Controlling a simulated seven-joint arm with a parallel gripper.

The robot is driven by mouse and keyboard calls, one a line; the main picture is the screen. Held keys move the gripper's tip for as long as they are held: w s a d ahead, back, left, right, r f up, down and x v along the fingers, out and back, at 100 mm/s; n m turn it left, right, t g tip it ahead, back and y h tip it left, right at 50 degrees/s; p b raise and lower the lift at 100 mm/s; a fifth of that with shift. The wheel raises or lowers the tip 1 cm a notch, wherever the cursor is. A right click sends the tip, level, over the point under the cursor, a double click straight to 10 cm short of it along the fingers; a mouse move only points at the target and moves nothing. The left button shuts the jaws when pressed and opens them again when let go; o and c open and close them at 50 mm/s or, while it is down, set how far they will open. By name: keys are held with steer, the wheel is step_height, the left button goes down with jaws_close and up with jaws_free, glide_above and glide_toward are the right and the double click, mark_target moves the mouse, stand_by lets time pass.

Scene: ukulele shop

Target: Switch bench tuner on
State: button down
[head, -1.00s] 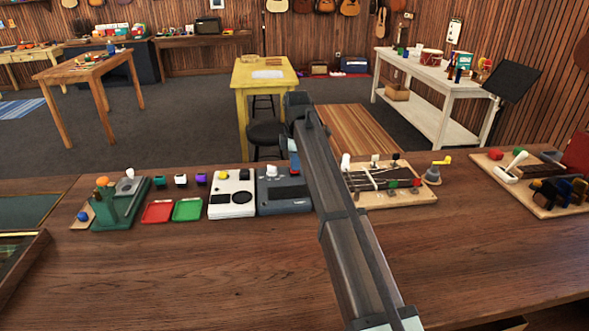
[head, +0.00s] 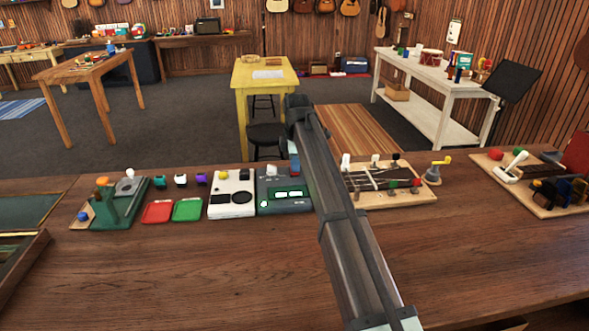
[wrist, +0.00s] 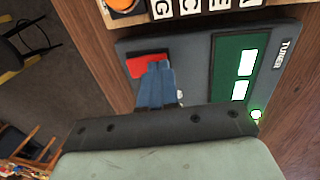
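The bench tuner (head: 270,206) is a dark grey-blue box on the wooden bench, left of my arm. Its green display shows bright pale bars, and a small green lamp glows at its lower left. In the wrist view the tuner (wrist: 195,60) has a "TUNER" label, the lit green panel (wrist: 231,88) and a red switch (wrist: 148,64). My gripper (wrist: 158,70) has its two blue fingers together, with nothing between them. The tips are at the red switch and cover part of it; I cannot tell whether they touch. In the head view the arm hides most of the gripper (head: 294,166).
A white box (head: 232,207) with a black dial stands left of the tuner. Red (head: 157,212) and green (head: 187,210) trays lie further left. A wooden board with small pegs (head: 415,199) lies right of my arm. The front of the bench is clear.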

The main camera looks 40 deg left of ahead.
step_height(320, 180, up, 7)
steer(key=shift+f, duration=0.15)
stand_by(0.8)
stand_by(0.3)
